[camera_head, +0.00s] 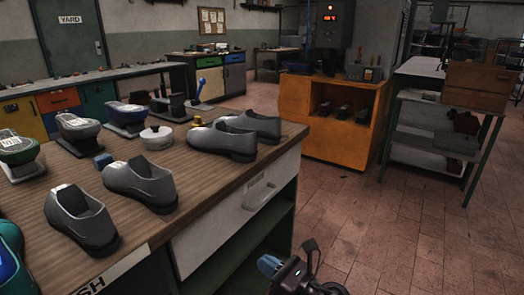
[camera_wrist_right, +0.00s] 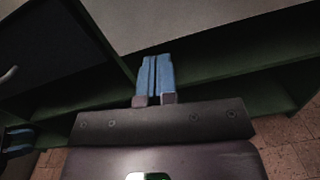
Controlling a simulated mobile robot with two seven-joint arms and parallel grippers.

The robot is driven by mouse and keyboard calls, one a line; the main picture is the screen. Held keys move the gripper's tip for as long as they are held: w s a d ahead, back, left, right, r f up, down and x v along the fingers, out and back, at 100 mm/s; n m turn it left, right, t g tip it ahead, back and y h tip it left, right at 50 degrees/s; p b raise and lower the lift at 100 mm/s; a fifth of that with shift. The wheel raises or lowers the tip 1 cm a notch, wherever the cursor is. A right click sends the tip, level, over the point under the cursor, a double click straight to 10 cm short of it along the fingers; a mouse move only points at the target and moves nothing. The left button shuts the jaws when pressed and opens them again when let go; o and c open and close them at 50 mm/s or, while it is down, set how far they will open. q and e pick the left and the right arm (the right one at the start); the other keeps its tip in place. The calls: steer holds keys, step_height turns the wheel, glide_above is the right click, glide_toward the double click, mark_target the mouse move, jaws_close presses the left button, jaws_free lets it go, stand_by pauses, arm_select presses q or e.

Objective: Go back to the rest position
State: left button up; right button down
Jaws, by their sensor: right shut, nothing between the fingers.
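My right gripper (camera_head: 268,265) is low at the bottom of the head view, in front of the workbench's open shelf side and beside its right end. In the right wrist view its two blue fingers (camera_wrist_right: 154,75) lie together, shut with nothing between them. The wrist view faces the bench's green shelves. A small blue and dark part (camera_wrist_right: 18,142) at the wrist view's lower left may be my left gripper; its jaws are unclear. My left gripper does not show in the head view.
An orange cabinet (camera_head: 300,97) and a green-framed shelf (camera_head: 425,115) stand behind. Tiled floor (camera_head: 380,230) is clear at the right.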

steer(key=s+d+m+t+h+p, duration=0.6)
steer(key=s+d+m+h, duration=0.75)
steer(key=m, duration=1.45)
arm_select(q)
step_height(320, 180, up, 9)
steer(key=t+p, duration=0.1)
steer(key=p, duration=0.3)
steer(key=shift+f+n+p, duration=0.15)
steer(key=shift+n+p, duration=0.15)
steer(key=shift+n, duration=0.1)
arm_select(e)
steer(key=s+d+f+m+g, duration=0.1)
steer(key=s+d+m+g, duration=0.1)
steer(key=s+d+m, duration=0.2)
steer(key=s+d+f+m+g+h, duration=0.1)
steer(key=s+d+m, duration=0.3)
steer(key=s, duration=0.7)
steer(key=s+d+f+m+g, duration=0.2)
steer(key=s+d+m, duration=0.2)
steer(key=s+m, duration=0.4)
steer(key=shift+d+g, duration=0.3)
steer(key=shift+d, duration=0.1)
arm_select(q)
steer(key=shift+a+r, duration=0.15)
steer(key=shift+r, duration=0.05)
arm_select(e)
steer(key=shift+a, duration=0.1)
